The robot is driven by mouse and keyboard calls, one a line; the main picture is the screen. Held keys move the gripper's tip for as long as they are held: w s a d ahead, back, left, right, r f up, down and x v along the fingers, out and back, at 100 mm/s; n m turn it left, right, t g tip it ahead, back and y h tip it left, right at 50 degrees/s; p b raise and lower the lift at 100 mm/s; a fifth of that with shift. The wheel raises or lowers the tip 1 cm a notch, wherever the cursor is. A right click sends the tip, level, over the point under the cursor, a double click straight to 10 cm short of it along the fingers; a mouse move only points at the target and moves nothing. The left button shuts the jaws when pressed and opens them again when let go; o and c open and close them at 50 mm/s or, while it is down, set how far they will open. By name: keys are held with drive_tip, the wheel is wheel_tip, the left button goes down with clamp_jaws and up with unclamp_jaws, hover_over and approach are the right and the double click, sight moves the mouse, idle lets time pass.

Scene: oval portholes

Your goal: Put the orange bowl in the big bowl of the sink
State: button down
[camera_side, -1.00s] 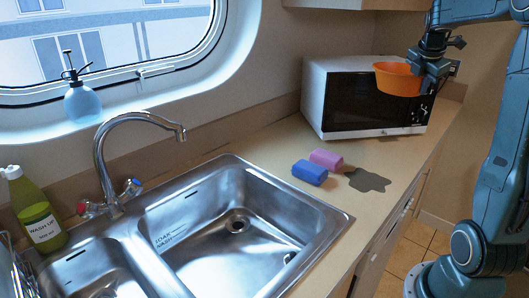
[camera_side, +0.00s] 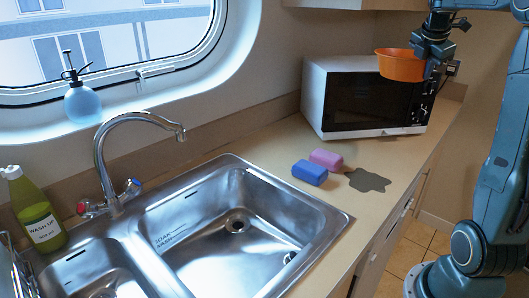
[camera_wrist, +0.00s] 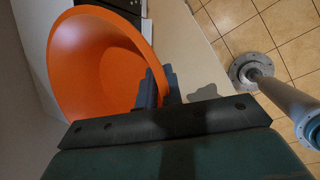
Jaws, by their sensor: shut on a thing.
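The orange bowl (camera_side: 401,66) is held in the air in front of the microwave's upper right part in the side view. My gripper (camera_side: 431,68) is shut on its right rim. In the wrist view the bowl (camera_wrist: 95,65) fills the upper left, with my gripper's fingers (camera_wrist: 157,88) at its rim.
A blue sponge (camera_side: 309,172) and a pink sponge (camera_side: 326,158) lie on the counter right of the sink, beside a dark puddle (camera_side: 367,180). The microwave (camera_side: 365,100) stands behind them. The tap (camera_side: 135,120) arches over the sink's back edge. A green bottle (camera_side: 40,215) stands at the left.

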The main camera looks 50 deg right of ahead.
drive_tip(key=w+a+f+n+t+y, duration=0.15)
drive_tip(key=w+a+f+n, duration=0.4)
drive_tip(key=w+a, duration=0.6)
drive_tip(key=w+a+f+n+t+y, duration=0.15)
drive_tip(key=w+a+f+n, duration=0.35)
drive_tip(key=w+a, duration=0.6)
drive_tip(key=s+a+f+n+t+y, duration=0.15)
drive_tip(key=a+f+n, duration=0.35)
drive_tip(key=a, duration=1)
drive_tip(key=a+f+n+g+y, duration=0.1)
drive_tip(key=a+f+n+y, duration=0.15)
drive_tip(key=a+f, duration=0.9)
drive_tip(key=shift+t, duration=0.35)
drive_tip(key=a+f, duration=0.1)
drive_tip(key=f, duration=0.3)
drive_tip(key=a+f, duration=0.1)
drive_tip(key=f, duration=0.3)
drive_tip(key=a+f, duration=0.1)
drive_tip(key=f, duration=0.3)
drive_tip(key=shift+a+f, duration=0.3)
drive_tip(key=shift+a, duration=0.1)
drive_tip(key=shift+f, duration=1.9)
drive_tip(key=shift+f, duration=0.1)
